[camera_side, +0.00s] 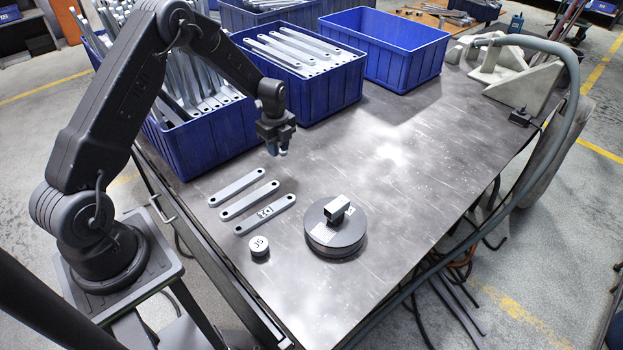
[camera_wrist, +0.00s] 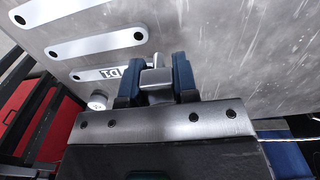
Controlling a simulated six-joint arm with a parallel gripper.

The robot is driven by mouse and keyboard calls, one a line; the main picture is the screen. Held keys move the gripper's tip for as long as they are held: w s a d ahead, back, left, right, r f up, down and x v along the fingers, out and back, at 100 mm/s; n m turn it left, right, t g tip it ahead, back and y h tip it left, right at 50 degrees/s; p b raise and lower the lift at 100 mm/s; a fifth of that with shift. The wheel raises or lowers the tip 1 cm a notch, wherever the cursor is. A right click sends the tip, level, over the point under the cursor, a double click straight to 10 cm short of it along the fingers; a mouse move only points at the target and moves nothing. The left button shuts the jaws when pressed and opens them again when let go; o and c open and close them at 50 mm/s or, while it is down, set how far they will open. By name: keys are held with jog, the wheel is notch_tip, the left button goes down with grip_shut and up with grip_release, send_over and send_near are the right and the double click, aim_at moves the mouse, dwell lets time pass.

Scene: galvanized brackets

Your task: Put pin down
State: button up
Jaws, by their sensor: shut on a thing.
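My gripper (camera_side: 276,151) hangs above the table, behind and to the right of the three flat bars. In the wrist view its blue fingers (camera_wrist: 156,77) are shut on a short silver metal piece, which I take to be the pin (camera_wrist: 156,78). The galvanized bars (camera_side: 249,201) lie side by side on the table; the nearest one (camera_side: 265,214) carries a black and white label. A round dark fixture (camera_side: 335,237) with a small metal block on top stands to their right.
A small white round piece (camera_side: 259,246) with dark marks sits in front of the bars. Blue crates of metal bars (camera_side: 305,115) and an empty blue crate (camera_side: 400,75) line the back. The table's (camera_side: 400,190) middle right is clear. A grey hose (camera_side: 572,70) runs along the right edge.

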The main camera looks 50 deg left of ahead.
send_over(312, 183)
notch_tip(312, 183, down, 6)
jog(key=shift+r, duration=0.1)
jog(key=shift+f, duration=2)
jog(key=shift+f, duration=0.1)
jog(key=o, duration=1)
